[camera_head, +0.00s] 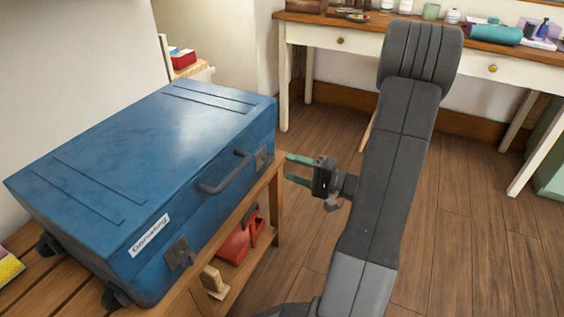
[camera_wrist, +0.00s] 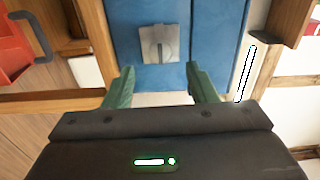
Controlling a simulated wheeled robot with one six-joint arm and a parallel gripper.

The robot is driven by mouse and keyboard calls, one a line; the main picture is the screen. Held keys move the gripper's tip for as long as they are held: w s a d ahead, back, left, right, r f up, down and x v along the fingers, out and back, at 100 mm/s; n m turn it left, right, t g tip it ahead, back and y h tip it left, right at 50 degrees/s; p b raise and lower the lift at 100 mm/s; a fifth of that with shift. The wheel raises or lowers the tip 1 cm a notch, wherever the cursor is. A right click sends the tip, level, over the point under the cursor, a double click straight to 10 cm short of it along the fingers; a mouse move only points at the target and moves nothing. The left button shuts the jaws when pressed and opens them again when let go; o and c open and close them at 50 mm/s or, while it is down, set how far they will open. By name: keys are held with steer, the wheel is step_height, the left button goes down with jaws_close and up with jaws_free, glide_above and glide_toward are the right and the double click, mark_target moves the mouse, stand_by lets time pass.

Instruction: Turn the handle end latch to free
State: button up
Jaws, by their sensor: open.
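A blue trunk (camera_head: 150,150) stands on a wooden bench, its lid down. Its front has a dark handle (camera_head: 224,172) and two metal latches. One latch (camera_head: 264,158) is at the far right end and the other (camera_head: 180,254) is nearer, by the white label. My gripper (camera_head: 288,168) is open and empty, with green fingers pointing at the far right latch, just short of the trunk. In the wrist view a grey latch plate (camera_wrist: 150,50) with a small tab sits on the blue face, ahead of and between my fingertips (camera_wrist: 160,70). No finger visibly touches it.
The wooden bench edge (camera_head: 228,232) runs below the trunk. Red boxes (camera_head: 236,245) sit on a shelf underneath. A white desk (camera_head: 390,40) with small items stands behind. The wooden floor to the right is clear.

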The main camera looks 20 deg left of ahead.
mark_target(272, 161)
steer(key=d+p, duration=0.1)
steer(key=d, duration=0.7)
steer(key=shift+s+d, duration=0.15)
steer(key=shift+s, duration=0.25)
steer(key=a+b, duration=0.1)
steer(key=a, duration=0.7)
steer(key=w+a+b, duration=0.1)
steer(key=a, duration=0.3)
steer(key=shift+a+f+b, duration=0.1)
steer(key=shift+b, duration=0.2)
steer(key=shift+w+a, duration=0.1)
steer(key=shift+a, duration=0.75)
steer(key=shift+d, duration=0.15)
